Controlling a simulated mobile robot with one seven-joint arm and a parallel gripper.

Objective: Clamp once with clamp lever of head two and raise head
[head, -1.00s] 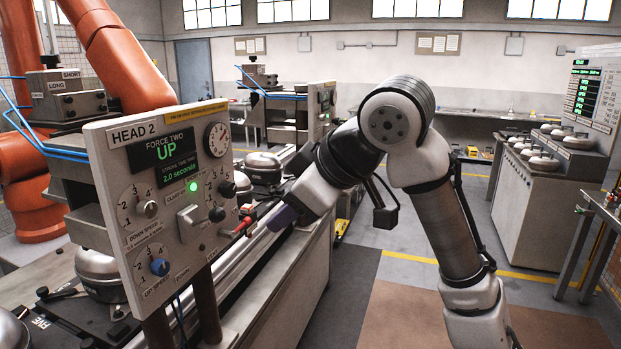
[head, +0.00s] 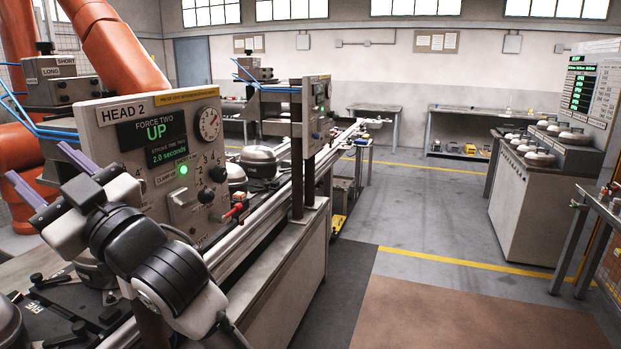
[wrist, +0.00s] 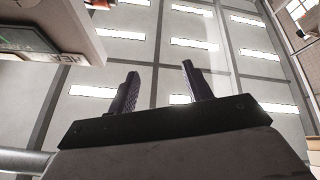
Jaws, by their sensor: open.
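The head two panel (head: 105,140) is a grey plate marked HEAD 2. Its display (head: 160,140) reads FORCE TWO, UP, 2.0 seconds, and a green light (head: 183,170) is lit below. Under the partly covered CLAMP label sits a pale lever block (head: 182,203) with a black knob (head: 205,195). A red-handled lever (head: 234,210) sticks out at the panel's lower right. My gripper (head: 50,172) is open and empty, left of the panel, its fingers pointing up and left. My wrist hides the panel's lower left. The wrist view shows both fingers (wrist: 160,82) apart against the ceiling.
Round compressors (head: 258,162) stand along the line behind the panel. Another head panel (head: 318,105) stands farther back. An orange robot arm (head: 125,50) is behind at the left. A grey cabinet (head: 545,200) stands at the right. The floor between is clear.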

